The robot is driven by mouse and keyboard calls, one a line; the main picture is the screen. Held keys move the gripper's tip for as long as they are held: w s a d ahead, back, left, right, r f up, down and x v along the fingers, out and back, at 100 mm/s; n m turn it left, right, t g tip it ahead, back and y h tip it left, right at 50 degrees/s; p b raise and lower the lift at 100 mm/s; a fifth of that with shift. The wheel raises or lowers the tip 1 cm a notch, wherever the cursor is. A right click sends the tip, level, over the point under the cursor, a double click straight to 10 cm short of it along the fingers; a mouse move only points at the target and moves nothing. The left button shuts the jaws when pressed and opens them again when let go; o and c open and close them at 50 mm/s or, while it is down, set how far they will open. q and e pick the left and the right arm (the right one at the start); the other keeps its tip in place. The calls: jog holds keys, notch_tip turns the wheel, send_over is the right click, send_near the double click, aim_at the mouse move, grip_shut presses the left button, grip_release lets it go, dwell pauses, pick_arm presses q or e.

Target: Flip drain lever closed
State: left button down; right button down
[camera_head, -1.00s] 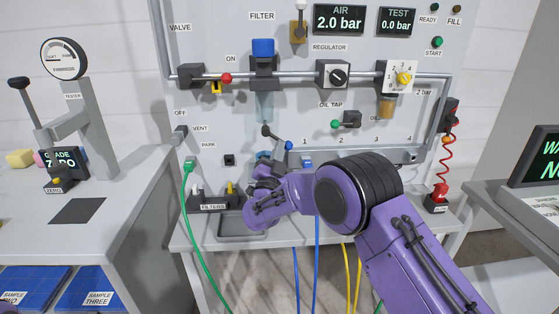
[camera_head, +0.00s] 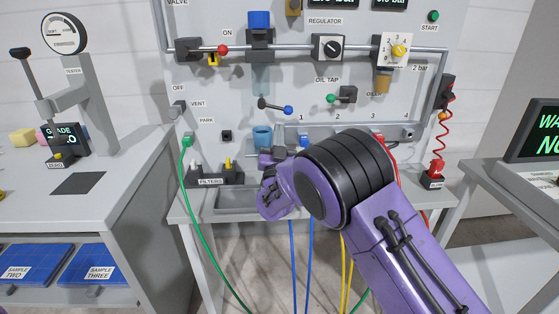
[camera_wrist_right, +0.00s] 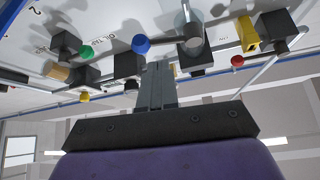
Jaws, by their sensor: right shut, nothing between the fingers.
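The drain lever (camera_head: 275,107) is a dark bar with a blue knob on the panel below the filter (camera_head: 260,40). It lies nearly level, its knob end to the right and slightly low. In the right wrist view its blue knob (camera_wrist_right: 141,45) shows just beyond my fingertips. My right gripper (camera_head: 272,155) is below the lever in the head view, partly hidden by my own wrist. In the wrist view my right gripper (camera_wrist_right: 157,70) is shut with nothing between its fingers; whether it touches the knob I cannot tell. My left gripper is not in view.
The valve's red knob (camera_head: 222,49) is at upper left. A grey tray (camera_head: 230,200) and the filters holder (camera_head: 212,178) are below.

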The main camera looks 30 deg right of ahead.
jog(key=b+v, duration=0.1)
jog(key=v, duration=0.7)
jog(key=shift+a, duration=0.4)
jog(key=shift+w, duration=0.15)
jog(key=s+d+f+n+g+y, duration=0.1)
jog(key=s+d+f+g+y, duration=0.25)
jog(key=f, duration=1.05)
jog(key=s+f+n+g+y, duration=0.1)
jog(key=s+f+g+y, duration=0.35)
jog(key=f, duration=0.85)
jog(key=s+f+g, duration=0.3)
jog(key=s+f, duration=0.2)
jog(key=s, duration=0.6)
jog(key=s+f+g, duration=0.4)
jog(key=s+f, duration=0.1)
jog(key=s, duration=0.6)
jog(key=s+f+g, duration=0.3)
jog(key=s+f, duration=0.3)
jog(key=s, duration=0.4)
jog(key=shift+s+d+m+g+p, duration=0.15)
jog(key=shift+s+m+g+p, duration=0.15)
jog(key=shift+s+m, duration=0.1)
